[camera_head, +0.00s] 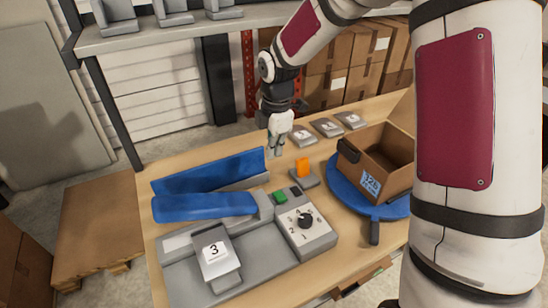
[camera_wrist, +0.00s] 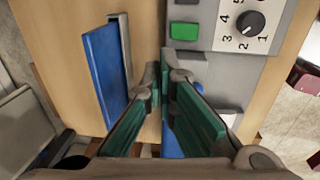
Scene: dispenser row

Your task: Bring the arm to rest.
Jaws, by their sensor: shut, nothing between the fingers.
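My gripper (camera_head: 275,150) hangs from my raised arm above the far part of the wooden table, fingers pointing down. In the wrist view my gripper (camera_wrist: 163,82) shows two fingers with green pads, close together at the tips. It is shut and holds nothing. It is apart from the blue chute (camera_head: 205,206) and the grey dial unit (camera_head: 318,238). The wrist view shows a blue panel (camera_wrist: 104,72) left of the fingers and a green button (camera_wrist: 184,31) above right of them.
A cardboard box (camera_head: 385,157) stands on a blue turntable (camera_head: 345,189) at right. A white block marked 3 (camera_head: 214,256) rests at front. Several grey plates (camera_head: 326,128) line the back. A shelf (camera_head: 160,34) stands at upper left.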

